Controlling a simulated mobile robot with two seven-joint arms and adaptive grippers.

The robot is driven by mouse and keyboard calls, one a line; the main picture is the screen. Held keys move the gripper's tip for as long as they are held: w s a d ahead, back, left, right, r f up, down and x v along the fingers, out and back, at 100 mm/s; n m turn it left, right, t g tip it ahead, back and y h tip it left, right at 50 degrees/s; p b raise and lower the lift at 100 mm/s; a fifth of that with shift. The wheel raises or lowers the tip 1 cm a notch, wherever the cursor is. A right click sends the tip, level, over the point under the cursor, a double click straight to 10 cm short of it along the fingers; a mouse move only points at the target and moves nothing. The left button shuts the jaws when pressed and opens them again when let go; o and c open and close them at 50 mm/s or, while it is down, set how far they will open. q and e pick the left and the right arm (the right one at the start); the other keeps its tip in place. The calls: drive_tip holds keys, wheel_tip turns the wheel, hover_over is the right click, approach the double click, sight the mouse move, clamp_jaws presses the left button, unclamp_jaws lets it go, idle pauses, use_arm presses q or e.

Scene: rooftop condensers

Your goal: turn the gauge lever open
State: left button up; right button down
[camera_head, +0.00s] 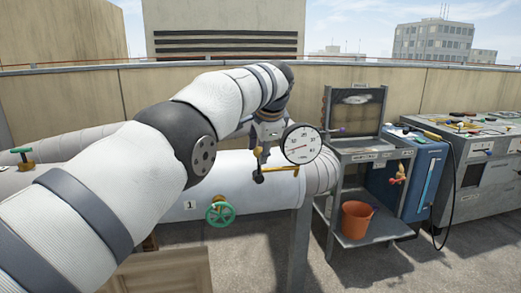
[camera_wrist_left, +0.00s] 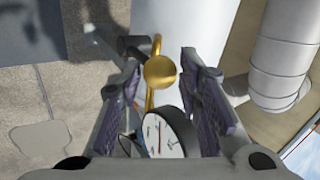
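The round white pressure gauge (camera_head: 302,144) stands at the right end of the large white pipe. The yellow gauge lever (camera_head: 278,169) shows just below and left of it, roughly level. My left gripper (camera_head: 261,150) points down at the lever from above. In the left wrist view the gripper (camera_wrist_left: 163,64) is open, with a finger on each side of the lever's brass knob (camera_wrist_left: 160,71) and a visible gap to each. The gauge (camera_wrist_left: 160,137) shows low between the fingers. My right gripper is not in view.
A green handwheel (camera_head: 220,210) sits on the front of the white pipe (camera_head: 250,180). A grey cart (camera_head: 372,225) with an orange bucket (camera_head: 356,219) stands to the right, beside a blue unit (camera_head: 424,175) and a cluttered bench (camera_head: 485,185). A parapet runs behind.

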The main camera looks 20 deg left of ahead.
use_arm(q)
drive_tip(key=shift+o, duration=0.3)
drive_tip(key=shift+r, duration=0.1)
drive_tip(key=shift+s+d+r, duration=0.1)
drive_tip(key=shift+d+r, duration=0.05)
drive_tip(key=shift+r, duration=0.15)
drive_tip(key=v, duration=1.1)
drive_tip(key=shift+s+f, duration=0.1)
